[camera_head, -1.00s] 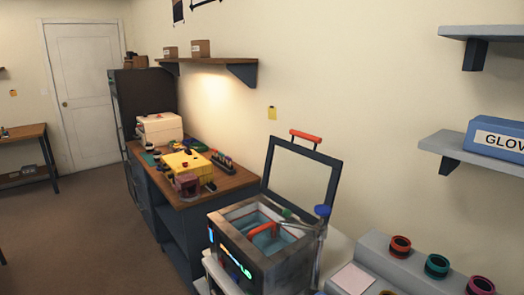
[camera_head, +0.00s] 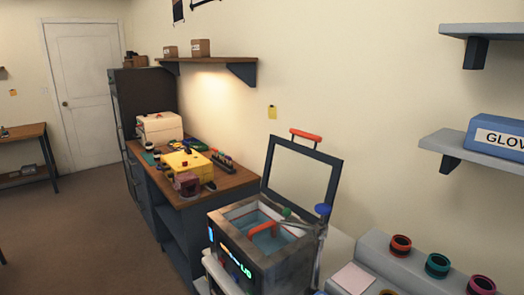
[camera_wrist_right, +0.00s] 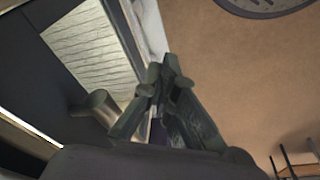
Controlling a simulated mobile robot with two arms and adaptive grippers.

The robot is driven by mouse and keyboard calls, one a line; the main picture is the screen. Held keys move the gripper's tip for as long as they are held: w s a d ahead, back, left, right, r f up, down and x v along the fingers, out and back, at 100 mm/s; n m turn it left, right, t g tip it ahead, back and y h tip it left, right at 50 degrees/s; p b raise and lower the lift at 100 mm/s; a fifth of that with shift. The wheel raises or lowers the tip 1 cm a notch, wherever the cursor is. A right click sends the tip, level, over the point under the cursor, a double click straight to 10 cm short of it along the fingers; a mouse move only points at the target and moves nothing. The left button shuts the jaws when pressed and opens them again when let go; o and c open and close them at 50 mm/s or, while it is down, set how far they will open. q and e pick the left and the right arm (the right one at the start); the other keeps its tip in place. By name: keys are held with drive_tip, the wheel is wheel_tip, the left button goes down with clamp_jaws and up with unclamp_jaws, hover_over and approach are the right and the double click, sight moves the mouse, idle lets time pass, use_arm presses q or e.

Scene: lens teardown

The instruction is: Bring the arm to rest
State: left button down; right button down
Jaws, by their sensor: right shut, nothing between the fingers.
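My right gripper (camera_wrist_right: 158,92) shows in the right wrist view. Its dark fingers are together at the tips, and nothing is held between them. Behind it are dark panels, a pale slatted surface and a brown floor. Neither of my grippers shows in the head view, and my left gripper is in no view.
In the head view, a grey box-shaped machine (camera_head: 262,262) has its framed lid (camera_head: 334,185) raised and a red handle inside. Left of it is a wooden-topped workbench (camera_head: 232,184) with a yellow case (camera_head: 187,163). Coloured rings sit on a grey stepped stand (camera_head: 368,252) at right. Brown floor (camera_head: 70,235) is clear at left.

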drive_tip(key=s+d+f+g, duration=0.1)
drive_tip(key=s+d+f, duration=0.2)
drive_tip(key=s+f, duration=1.5)
wheel_tip(320, 180, down, 4)
drive_tip(key=shift+s+d+f+g, duration=0.15)
drive_tip(key=shift+s+g, duration=0.15)
drive_tip(key=shift+s, duration=0.05)
